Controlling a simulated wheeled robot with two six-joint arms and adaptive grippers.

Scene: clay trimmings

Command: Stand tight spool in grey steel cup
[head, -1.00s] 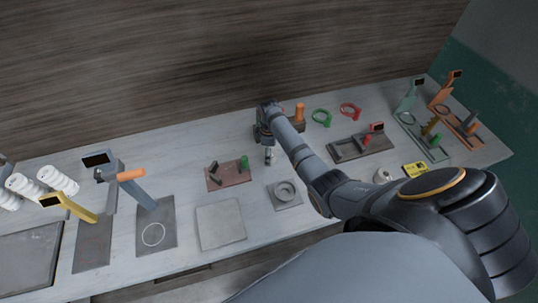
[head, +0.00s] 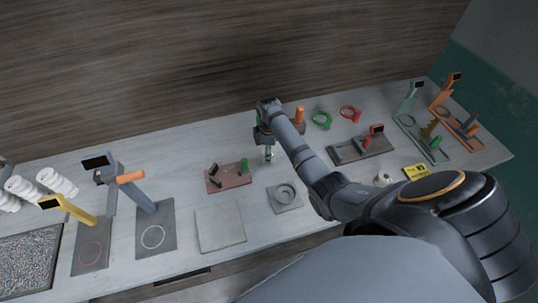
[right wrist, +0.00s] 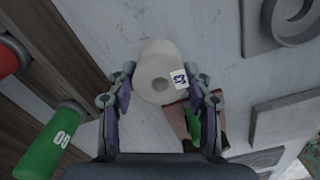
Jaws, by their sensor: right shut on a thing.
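A white spool (right wrist: 158,72) with a central hole and a small numbered label sits between the fingers of my right gripper (right wrist: 166,92) in the right wrist view. The fingers are shut on its sides. In the head view my right gripper (head: 267,146) is above the table, behind the grey steel cup, and the spool is tiny there. The cup (head: 285,193) is a round ring on a square grey plate, apart from the gripper. Part of it shows at the top right of the right wrist view (right wrist: 296,20). Its inside looks empty. My left gripper is not in view.
A reddish plate (head: 221,181) with a green post (head: 244,165) stands left of the cup. A bare grey slab (head: 220,228) lies front left. A green cylinder (right wrist: 50,142) is near the gripper. A dark fixture (head: 348,153) stands right.

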